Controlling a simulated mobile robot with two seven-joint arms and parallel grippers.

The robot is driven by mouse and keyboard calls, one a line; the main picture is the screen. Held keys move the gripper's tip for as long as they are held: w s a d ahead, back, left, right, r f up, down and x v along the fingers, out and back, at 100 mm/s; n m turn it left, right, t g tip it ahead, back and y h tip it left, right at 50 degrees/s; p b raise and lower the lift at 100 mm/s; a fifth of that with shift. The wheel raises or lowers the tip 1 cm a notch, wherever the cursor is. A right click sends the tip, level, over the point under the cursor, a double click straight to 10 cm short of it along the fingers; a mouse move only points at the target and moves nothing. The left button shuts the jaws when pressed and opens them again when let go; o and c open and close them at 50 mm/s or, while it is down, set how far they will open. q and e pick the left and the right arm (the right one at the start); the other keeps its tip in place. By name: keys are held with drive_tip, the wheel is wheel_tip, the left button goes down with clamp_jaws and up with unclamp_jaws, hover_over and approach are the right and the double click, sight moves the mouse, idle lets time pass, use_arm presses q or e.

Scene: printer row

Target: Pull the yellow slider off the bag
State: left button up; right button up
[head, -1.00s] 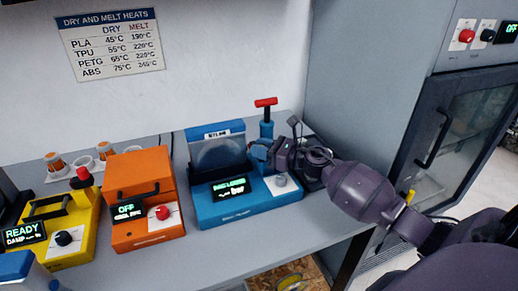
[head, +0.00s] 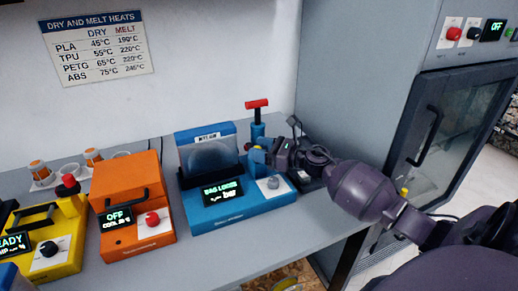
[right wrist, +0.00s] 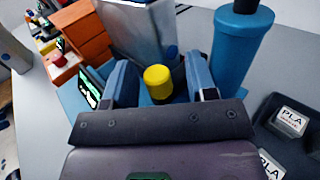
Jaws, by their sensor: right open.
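The yellow slider (right wrist: 158,82) shows in the right wrist view as a short yellow cylinder between my right gripper's fingers. The right gripper (right wrist: 160,92) is open, one blue finger on each side of the slider. I cannot tell whether either finger touches it. A greyish clear sheet, which looks like the bag (head: 210,158), stands upright at the machine's back. It also appears beyond the fingers in the right wrist view (right wrist: 138,30).
A blue pump-like cylinder with a red handle (head: 257,104) stands close behind my right gripper. An orange box (head: 130,190) and a yellow machine (head: 62,262) stand to the left. Dark trays labelled PLA (right wrist: 290,122) lie right of the gripper. The bench front is clear.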

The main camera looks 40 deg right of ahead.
drive_tip(key=v, duration=1)
drive_tip(key=shift+s, duration=0.2)
drive_tip(key=shift+d, duration=0.15)
drive_tip(key=shift+f, duration=0.1)
